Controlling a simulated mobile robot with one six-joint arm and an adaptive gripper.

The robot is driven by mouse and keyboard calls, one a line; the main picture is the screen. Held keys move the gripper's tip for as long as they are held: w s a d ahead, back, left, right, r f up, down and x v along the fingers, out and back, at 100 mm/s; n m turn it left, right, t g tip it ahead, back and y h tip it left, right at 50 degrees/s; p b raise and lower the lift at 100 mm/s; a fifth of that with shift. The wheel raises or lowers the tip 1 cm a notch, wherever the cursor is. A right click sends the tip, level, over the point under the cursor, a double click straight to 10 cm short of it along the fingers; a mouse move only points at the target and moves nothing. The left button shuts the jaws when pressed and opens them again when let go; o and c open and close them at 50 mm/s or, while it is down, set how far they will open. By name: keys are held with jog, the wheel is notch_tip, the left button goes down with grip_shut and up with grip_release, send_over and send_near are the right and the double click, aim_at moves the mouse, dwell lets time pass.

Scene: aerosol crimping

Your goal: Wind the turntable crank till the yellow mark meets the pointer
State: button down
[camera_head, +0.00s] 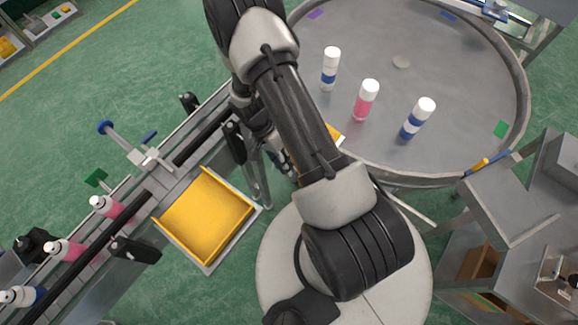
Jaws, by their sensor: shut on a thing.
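The turntable (450,85) is a large round grey metal table with a raised rim, at the upper right. Coloured marks sit near its rim: purple (316,15), blue (449,16) and green (500,129). A yellow-orange patch (335,132), probably the yellow mark, shows at the lower left rim, partly behind my arm. A yellow-tipped blue piece (481,165), possibly the pointer, is at the lower right rim. My gripper (277,153) is mostly hidden by my arm, left of the turntable. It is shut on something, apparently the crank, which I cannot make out.
White-capped cans, one pink (366,100) and two blue-banded (417,118) (330,68), stand on the turntable. A yellow tray (207,215) and a conveyor (141,205) with several cans are left. Grey metal benches (510,195) stand at right. Green floor is open at upper left.

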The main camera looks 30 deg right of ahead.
jog(key=shift+w+a+f+b, duration=0.2)
jog(key=shift+w+f+b, duration=0.45)
jog(key=shift+f+b, duration=0.15)
jog(key=c, duration=2.2)
grip_release()
jog(key=o, duration=0.6)
jog(key=shift+s, duration=0.15)
jog(key=shift+o, duration=0.2)
jog(key=shift+r, duration=0.15)
jog(key=v, duration=1.1)
jog(key=shift+w+r, duration=0.25)
jog(key=shift+r, duration=0.05)
jog(key=shift+a, duration=0.1)
jog(key=shift+c, duration=0.2)
